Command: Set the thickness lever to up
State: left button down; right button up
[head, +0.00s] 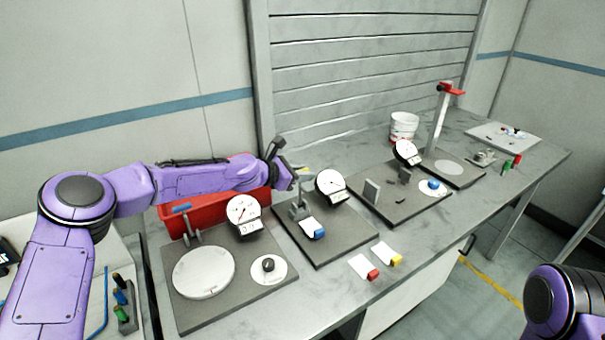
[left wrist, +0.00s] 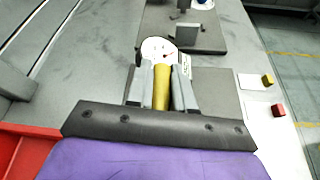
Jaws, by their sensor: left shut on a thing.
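My left gripper (head: 294,174) reaches from the left over the red bin to the middle station, beside its round white dial gauge (head: 330,183). In the left wrist view its two grey fingers (left wrist: 163,84) are shut on a yellow lever handle (left wrist: 162,92), one finger on each side. In the head view only a little of the yellow handle (head: 305,170) shows past the fingers. The lever's lower part is hidden, and I cannot tell its exact tilt. The gauge dial also shows just beyond the fingers in the left wrist view (left wrist: 158,48). My right gripper is out of view.
A red bin (head: 173,225) lies under my left forearm. The left station plate (head: 188,317) holds a round pan, a dial and a blue-handled lever. Red and yellow tagged cards (head: 359,265) lie in front. A white bucket (head: 404,125) stands farther right.

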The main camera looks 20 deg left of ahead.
pick_arm(q)
jog(key=shift+r, duration=0.1)
jog(key=c, duration=1.1)
grip_release()
jog(key=shift+o, duration=0.2)
jog(key=shift+w+d, duration=0.15)
jog(key=shift+s+a, duration=0.2)
jog(key=shift+a, duration=0.05)
jog(key=b+v, duration=0.1)
jog(key=v, duration=0.9)
jog(key=shift+b, duration=0.3)
